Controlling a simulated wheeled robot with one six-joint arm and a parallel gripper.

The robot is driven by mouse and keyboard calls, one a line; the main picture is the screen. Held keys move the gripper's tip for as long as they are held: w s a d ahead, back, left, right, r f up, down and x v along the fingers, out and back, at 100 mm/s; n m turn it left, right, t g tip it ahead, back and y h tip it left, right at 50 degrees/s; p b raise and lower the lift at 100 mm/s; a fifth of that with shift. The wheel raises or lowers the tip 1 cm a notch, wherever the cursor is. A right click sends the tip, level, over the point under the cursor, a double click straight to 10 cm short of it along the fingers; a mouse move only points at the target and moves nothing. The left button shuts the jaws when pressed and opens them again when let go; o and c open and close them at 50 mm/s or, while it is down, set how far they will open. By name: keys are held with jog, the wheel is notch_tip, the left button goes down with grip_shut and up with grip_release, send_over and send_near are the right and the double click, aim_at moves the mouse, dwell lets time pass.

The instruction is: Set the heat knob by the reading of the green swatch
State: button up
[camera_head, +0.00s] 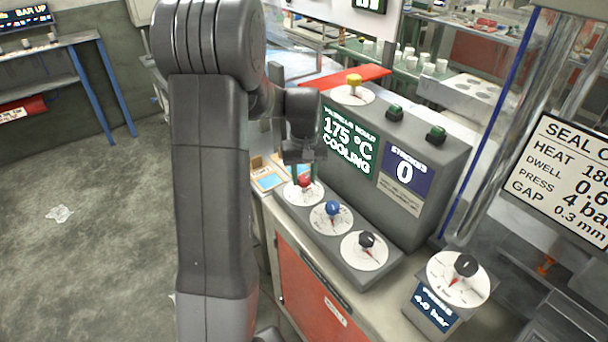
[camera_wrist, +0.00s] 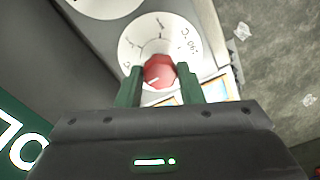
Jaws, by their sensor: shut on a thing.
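A red knob (camera_head: 305,181) sits on a white dial at the left end of the console's row of knobs. In the wrist view the red knob (camera_wrist: 159,72) lies between the two green fingertips, with a pale pointer line on it, over a dial (camera_wrist: 143,42) marked in °C. My gripper (camera_head: 303,170) reaches down from above and is shut on the red knob; it also shows in the wrist view (camera_wrist: 160,84). A green screen (camera_head: 347,140) reads 175 °C, COOLING. Swatch cards (camera_head: 268,181) with blue and orange patches lie left of the console, partly hidden; I see no clear green swatch.
A blue knob (camera_head: 333,208) and a black knob (camera_head: 366,240) stand right of the red one. A yellow knob (camera_head: 354,80) and green buttons (camera_head: 395,113) are on the console top. A pressure dial (camera_head: 458,278) and a settings sign (camera_head: 570,175) stand at right.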

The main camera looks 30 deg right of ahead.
aim_at(304, 178)
jog(key=o, duration=1)
jog(key=shift+c, duration=0.2)
notch_tip(304, 178, up, 14)
jog(key=shift+b, duration=0.3)
jog(key=shift+f, duration=0.1)
notch_tip(304, 178, down, 14)
jog(key=shift+r+p, duration=0.1)
jog(key=shift+p, duration=0.2)
dwell(0.5)
